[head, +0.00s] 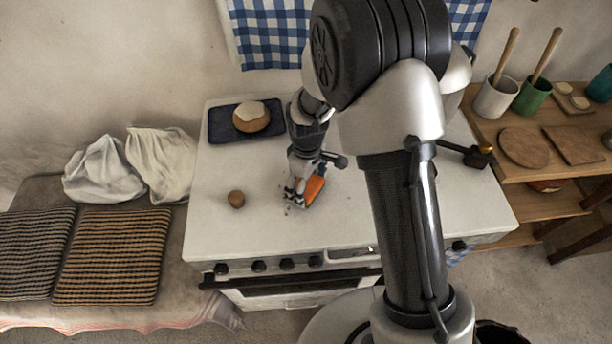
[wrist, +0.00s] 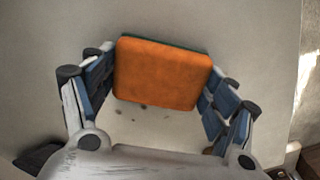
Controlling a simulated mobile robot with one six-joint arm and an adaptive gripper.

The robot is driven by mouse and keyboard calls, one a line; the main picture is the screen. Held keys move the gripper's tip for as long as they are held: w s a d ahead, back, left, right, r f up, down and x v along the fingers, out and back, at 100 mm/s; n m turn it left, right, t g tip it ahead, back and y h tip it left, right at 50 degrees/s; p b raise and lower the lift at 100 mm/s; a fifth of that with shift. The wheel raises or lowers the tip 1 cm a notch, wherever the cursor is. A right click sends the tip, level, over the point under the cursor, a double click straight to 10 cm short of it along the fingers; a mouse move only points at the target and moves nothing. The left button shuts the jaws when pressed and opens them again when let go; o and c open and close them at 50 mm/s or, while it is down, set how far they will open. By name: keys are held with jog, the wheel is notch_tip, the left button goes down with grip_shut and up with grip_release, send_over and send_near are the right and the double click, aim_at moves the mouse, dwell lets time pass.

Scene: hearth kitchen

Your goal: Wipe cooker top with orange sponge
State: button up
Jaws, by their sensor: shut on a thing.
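The orange sponge (head: 311,189) is at the white cooker top (head: 238,228), near its middle. It has a dark green layer along one edge, seen in the wrist view (wrist: 162,75). My gripper (head: 298,190) is shut on the sponge, with a finger on each side of it in the wrist view (wrist: 160,85). I cannot tell whether the sponge touches the cooker top. Several small dark crumbs (wrist: 138,106) lie on the surface close to the sponge. Part of the cooker top is hidden behind my arm.
A round loaf (head: 250,118) sits on a dark tray (head: 218,124) at the back left of the cooker. A wooden shelf (head: 490,130) with mugs and boards stands at right. The cooker's front left is clear.

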aim_at(308, 199)
jog(key=shift+s+r, duration=0.1)
jog(key=shift+s, duration=3.7)
jog(key=shift+a, duration=1.6)
jog(key=shift+w, duration=8.45)
jog(key=shift+p, duration=0.3)
jog(key=shift+r+p, duration=1.9)
jog(key=shift+r, duration=1.15)
